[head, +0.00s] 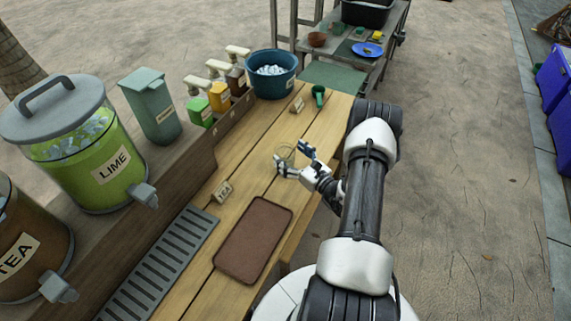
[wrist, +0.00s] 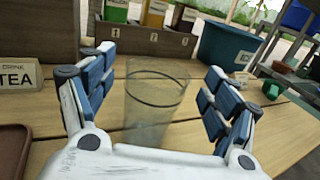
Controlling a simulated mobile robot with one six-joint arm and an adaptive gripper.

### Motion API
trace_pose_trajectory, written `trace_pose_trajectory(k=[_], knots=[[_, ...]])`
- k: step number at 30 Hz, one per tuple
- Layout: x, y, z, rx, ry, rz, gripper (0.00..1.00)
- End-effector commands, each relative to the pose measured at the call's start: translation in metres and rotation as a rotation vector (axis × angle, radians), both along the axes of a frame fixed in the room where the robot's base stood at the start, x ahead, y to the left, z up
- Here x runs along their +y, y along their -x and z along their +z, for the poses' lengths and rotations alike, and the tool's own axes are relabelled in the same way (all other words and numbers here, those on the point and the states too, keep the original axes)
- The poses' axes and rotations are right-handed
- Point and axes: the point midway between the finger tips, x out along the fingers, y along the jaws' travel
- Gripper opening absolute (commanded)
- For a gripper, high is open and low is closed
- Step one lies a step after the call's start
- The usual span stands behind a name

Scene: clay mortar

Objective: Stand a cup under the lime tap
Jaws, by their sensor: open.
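A clear, empty-looking cup (head: 287,153) stands upright on the wooden counter; it also shows in the wrist view (wrist: 156,105). My gripper (head: 294,160) is open around the cup, with one blue-padded finger on each side. In the wrist view (wrist: 160,100) gaps show between the cup and both fingers. The green lime dispenser (head: 95,160), labelled LIME, stands on the raised shelf at the left. Its grey lime tap (head: 145,195) juts out toward the grey slatted drip grate (head: 165,262). No cup shows under that tap.
A brown tray (head: 254,240) lies between the grate and my arm. A small TEA card (head: 222,191) stands near it. The tea dispenser (head: 25,250) is at lower left. Pump bottles (head: 218,95), an ice bucket (head: 272,78) and a green scoop (head: 318,94) are farther back.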

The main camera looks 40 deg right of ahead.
Motion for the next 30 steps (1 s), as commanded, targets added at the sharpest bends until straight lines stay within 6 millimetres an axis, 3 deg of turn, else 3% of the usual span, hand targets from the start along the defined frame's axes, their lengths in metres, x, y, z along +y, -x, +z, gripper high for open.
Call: trace_pose_trajectory(k=[6,14,30], knots=[[0.001,-0.025,-0.001,0.0,0.001,0.001,0.8],[0.001,-0.027,0.0,0.0,0.0,0.0,0.8],[0.001,-0.026,0.0,0.0,0.0,0.0,0.44]])
